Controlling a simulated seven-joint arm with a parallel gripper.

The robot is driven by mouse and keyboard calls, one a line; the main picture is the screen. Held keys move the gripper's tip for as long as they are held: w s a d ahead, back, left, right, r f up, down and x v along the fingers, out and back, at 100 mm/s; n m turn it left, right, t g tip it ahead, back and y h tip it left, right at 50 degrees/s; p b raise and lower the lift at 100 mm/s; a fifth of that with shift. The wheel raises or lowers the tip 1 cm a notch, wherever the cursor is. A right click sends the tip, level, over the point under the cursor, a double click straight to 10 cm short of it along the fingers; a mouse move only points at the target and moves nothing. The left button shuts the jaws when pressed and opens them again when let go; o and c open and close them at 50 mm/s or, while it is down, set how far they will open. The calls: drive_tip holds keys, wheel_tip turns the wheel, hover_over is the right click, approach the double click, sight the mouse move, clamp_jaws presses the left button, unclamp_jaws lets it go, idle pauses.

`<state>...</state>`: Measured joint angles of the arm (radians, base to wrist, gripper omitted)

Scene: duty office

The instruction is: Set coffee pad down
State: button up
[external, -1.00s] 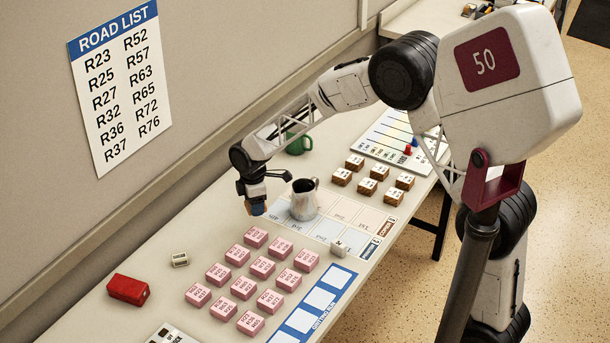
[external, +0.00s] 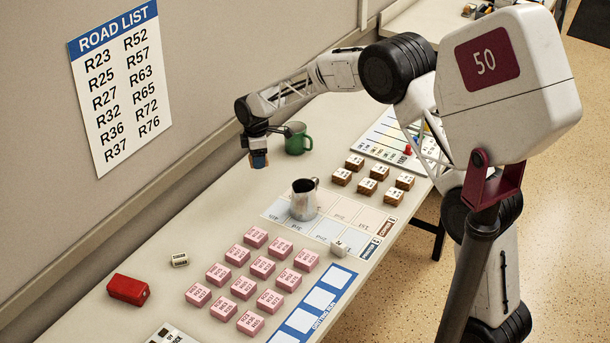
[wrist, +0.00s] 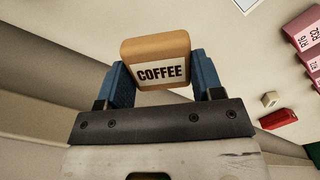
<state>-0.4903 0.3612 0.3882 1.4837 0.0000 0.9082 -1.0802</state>
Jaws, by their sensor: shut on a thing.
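The coffee pad (wrist: 158,52) is a tan block with a white label reading COFFEE. It sits between the two blue fingers of my gripper (wrist: 161,80) in the wrist view, upright and held. In the external view my gripper (external: 258,160) is shut on it above the back part of the table, near the wall.
A green mug (external: 297,139) stands just right of my gripper. A metal jug (external: 304,200) stands on a printed mat (external: 343,207). Brown blocks (external: 366,186), pink blocks (external: 263,267) and a red block (external: 128,290) lie on the table (external: 205,222). The table is clear left of the jug.

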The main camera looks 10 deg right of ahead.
hover_over(259, 189)
drive_tip(key=shift+w+f, duration=0.1)
drive_tip(key=shift+f, duration=3.1)
drive_tip(key=shift+f, duration=1.85)
drive_tip(key=shift+f, duration=0.1)
drive_tip(key=o, duration=0.9)
wheel_tip(259, 189, up, 12)
drive_tip(key=shift+r, duration=0.1)
